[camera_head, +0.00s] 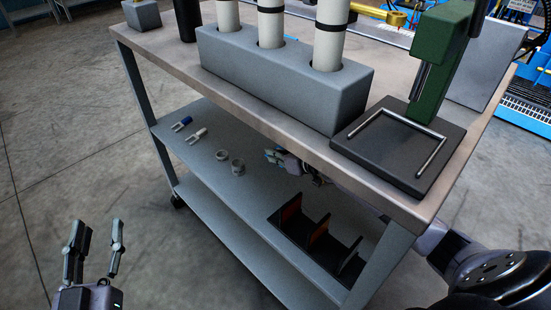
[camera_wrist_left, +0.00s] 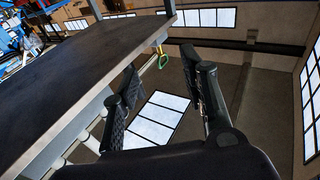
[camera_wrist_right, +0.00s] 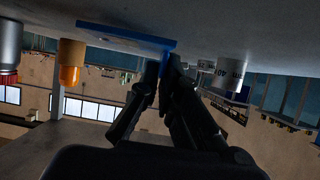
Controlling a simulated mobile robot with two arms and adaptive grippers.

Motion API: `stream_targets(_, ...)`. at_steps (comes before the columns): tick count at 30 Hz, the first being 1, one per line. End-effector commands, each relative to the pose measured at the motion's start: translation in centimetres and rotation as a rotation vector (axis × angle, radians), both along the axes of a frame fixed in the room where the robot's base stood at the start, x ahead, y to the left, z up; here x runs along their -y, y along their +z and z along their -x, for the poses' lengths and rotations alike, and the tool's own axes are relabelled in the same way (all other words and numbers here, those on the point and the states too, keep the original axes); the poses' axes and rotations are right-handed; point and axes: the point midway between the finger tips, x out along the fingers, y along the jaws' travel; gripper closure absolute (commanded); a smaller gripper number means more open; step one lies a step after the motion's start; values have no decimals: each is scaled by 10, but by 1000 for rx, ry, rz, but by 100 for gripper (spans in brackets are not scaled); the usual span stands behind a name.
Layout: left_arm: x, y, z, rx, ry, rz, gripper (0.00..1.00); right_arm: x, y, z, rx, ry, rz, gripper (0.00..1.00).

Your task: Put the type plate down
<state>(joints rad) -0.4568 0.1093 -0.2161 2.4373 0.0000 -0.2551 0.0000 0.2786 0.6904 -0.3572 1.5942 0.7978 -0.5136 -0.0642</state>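My right arm reaches under the worktop, with my right gripper (camera_head: 283,160) low over the middle shelf. In the right wrist view its fingers (camera_wrist_right: 162,66) are close together with a blue piece between the tips. This looks like part of the flat blue plate (camera_wrist_right: 120,36), which I take for the type plate. The plate is at or very near the shelf surface; I cannot tell whether it touches. In the head view the plate is mostly hidden by the gripper and the worktop. My left gripper (camera_head: 95,248) is open and empty, left of the cart; it also shows in the left wrist view (camera_wrist_left: 165,80).
The worktop carries a grey block with white tubes (camera_head: 280,75) and a green press (camera_head: 440,45).

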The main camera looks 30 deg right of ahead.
Motion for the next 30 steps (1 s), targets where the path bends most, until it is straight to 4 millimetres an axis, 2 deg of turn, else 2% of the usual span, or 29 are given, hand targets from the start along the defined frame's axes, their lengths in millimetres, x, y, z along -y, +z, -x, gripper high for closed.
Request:
stream_targets(5,2,14,2,75,-4,20,60,0,-7,0,2,0,0,100)
stream_targets(15,2,17,3,92,-5,25,60,0,-9,0,3,0,0,100)
stream_targets(16,2,18,3,96,-5,26,60,0,-10,0,1,0,1,95)
stream_targets(25,2,17,3,93,-5,24,60,0,-10,0,1,0,1,75)
stream_targets(30,2,17,3,93,-4,24,60,0,-10,0,1,0,1,75)
